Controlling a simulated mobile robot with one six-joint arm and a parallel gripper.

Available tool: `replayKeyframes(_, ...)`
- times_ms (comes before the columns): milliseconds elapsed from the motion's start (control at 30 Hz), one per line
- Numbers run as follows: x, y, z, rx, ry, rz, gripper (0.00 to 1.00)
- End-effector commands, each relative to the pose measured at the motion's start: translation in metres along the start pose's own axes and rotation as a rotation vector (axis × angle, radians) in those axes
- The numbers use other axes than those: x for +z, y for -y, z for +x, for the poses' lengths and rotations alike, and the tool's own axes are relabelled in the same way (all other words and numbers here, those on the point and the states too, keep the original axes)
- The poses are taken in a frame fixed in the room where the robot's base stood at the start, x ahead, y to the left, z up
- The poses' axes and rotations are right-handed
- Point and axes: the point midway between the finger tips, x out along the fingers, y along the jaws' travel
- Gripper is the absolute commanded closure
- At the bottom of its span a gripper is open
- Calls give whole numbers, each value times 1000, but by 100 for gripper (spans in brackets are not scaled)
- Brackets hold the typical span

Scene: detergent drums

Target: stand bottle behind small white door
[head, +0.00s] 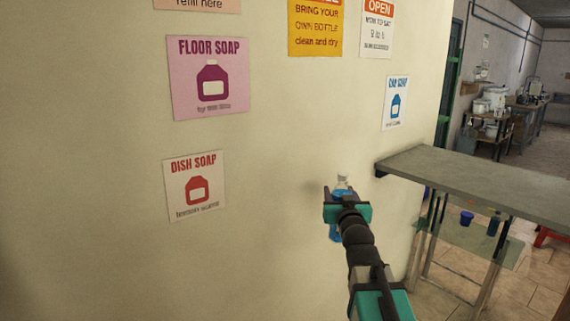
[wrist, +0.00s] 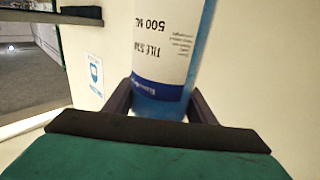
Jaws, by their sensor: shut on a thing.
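A bottle of blue liquid with a clear top (head: 342,183) is in my gripper (head: 341,193), in front of the cream wall. In the wrist view the bottle (wrist: 172,103) fills the upper middle, and its white label reads upside down, with "500 ML" on it. The dark fingers of my gripper (wrist: 160,105) stand on either side of the bottle, shut on it. In the head view the bottle's lower part is partly hidden by my gripper. No small white door shows in either view.
A grey counter (head: 480,185) juts out at the right, with a lower glass shelf (head: 470,237) holding a blue cup (head: 467,217) and a dark bottle (head: 494,223). Paper signs, such as the pink floor soap sign (head: 208,77), hang on the wall. Tiled floor lies at the right.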

Motion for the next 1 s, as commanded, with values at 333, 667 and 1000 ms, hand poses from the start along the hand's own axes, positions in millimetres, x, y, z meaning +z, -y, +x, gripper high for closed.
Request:
replayKeyframes(333,-2,-5,0,7,-3,0,89)
replayKeyframes(667,-11,-72,0,89,-2,0,89)
replayKeyframes(1000,-24,-194,-16,237,-1,0,89)
